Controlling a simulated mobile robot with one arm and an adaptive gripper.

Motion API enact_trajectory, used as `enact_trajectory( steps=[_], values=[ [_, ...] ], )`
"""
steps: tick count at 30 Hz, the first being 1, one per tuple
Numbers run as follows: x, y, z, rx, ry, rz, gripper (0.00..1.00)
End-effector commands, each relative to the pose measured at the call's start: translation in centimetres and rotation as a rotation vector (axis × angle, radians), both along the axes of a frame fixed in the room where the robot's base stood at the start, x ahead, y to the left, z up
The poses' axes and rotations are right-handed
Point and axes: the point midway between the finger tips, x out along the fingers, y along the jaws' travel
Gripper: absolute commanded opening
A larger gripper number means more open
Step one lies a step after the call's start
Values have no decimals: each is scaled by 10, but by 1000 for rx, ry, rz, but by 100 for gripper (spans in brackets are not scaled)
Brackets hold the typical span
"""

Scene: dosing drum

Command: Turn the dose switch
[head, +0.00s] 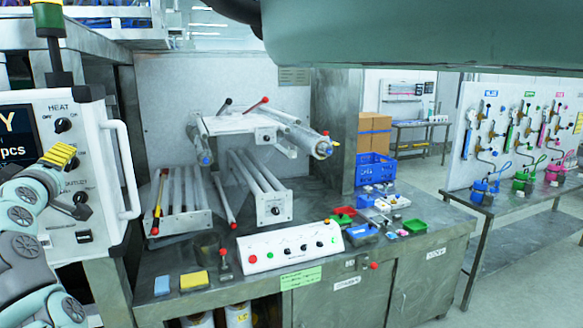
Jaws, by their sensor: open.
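A white control panel (100,150) stands at the left edge, with a dark display reading "Y" and "pcs". Its HEAT knob (63,125) is dark and unobstructed. A lower dark knob (81,198) sits under a partly covered label. I cannot read which control is the dose switch. A small dark rocker-like control (84,237) is at the panel's bottom. My gripper (66,182) is open in front of the panel, near the lower knob, with a yellow ribbed part at its upper side. It hides part of the panel face. Contact with the knob cannot be told.
A white handle (122,170) sticks out along the panel's right side. A metal bench (350,255) to the right holds a roller machine (250,125), a white button box (290,247), sponges and a blue crate (375,168). Open floor lies at far right.

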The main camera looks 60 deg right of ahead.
Motion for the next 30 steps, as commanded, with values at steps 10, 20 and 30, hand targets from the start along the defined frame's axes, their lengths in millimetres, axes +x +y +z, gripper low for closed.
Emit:
enact_trajectory(
  steps=[10,20,30],
  values=[
    [-34,22,-2,1,2,0,66],
    [-55,35,-1,1,2,-3,66],
    [-58,37,-1,2,1,-2,66]
  ],
)
